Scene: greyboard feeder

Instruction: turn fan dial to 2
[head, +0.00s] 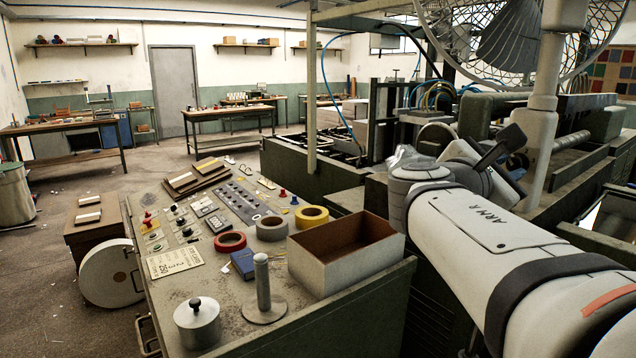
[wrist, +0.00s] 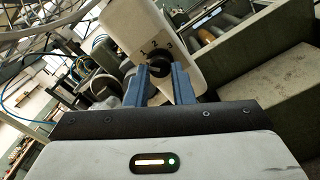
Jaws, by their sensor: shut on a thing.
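The fan dial (wrist: 158,62) is a dark round knob on a pale panel (wrist: 138,22) marked 1, 2 and 3 in the wrist view. My gripper (wrist: 158,73) has its two blue fingers shut on the dial, one on each side. The fingers hide part of the dial, and I cannot tell which number it points to. In the head view the fan (head: 505,38) stands at the upper right, with a wire cage and a pale post (head: 544,110). My arm reaches toward that post; the dial cannot be made out there.
A bench (head: 225,283) in front holds an open box (head: 345,262), tape rolls, a lidded metal pot (head: 197,322) and a small control panel. Green machinery (head: 320,160) stands close behind my arm. Open floor lies to the left.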

